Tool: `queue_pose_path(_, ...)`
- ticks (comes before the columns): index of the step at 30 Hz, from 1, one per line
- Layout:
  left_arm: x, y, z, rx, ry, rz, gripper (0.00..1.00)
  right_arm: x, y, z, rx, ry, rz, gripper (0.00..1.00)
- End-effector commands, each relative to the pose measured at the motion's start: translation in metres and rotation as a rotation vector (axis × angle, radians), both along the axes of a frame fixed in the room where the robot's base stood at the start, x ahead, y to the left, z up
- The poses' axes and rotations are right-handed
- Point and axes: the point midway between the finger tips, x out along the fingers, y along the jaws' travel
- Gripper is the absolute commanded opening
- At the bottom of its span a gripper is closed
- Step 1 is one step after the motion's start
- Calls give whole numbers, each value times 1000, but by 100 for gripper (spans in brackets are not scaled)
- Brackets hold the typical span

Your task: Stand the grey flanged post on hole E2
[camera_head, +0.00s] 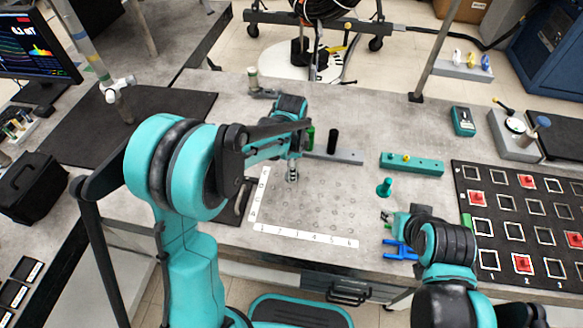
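The grey flanged post (292,175) is upright at the upper left part of the hole grid (325,205), with its flange at the bottom. My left gripper (294,157) points down over it and appears shut on its upper part. Whether the flange touches the grid surface is hard to tell. White strips with letters (257,195) and numbers (305,237) edge the grid on its left and front. Hole E2 cannot be made out clearly. My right gripper (389,217) is low, right of the grid, with nothing visible in it; its finger opening is too small to judge.
A grey bar (345,156) holding a green post (310,137) and a black post (332,140) lies behind the grid. A teal flanged post (384,187) stands near my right gripper, before a teal block (425,164). A black board (505,205) with red pieces lies right.

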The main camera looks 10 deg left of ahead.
Motion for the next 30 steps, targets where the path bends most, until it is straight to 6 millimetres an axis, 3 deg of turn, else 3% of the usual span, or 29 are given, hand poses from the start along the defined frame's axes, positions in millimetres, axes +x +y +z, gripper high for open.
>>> queue_pose_path(5, 0, 0, 4, 0, 0, 0, 44, 0, 0, 0, 0, 0, 0, 40)
queue_pose_path(8, 0, 0, 16, 0, 0, 0, 44, 0, 0, 0, 0, 0, 0, 40)
queue_pose_path(21, 0, 0, 103, 0, 0, 0, 44, 0, 0, 0, 0, 0, 0, 40)
queue_pose_path(30, 0, 0, 120, 0, 0, 0, 44, 0, 0, 0, 0, 0, 0, 40)
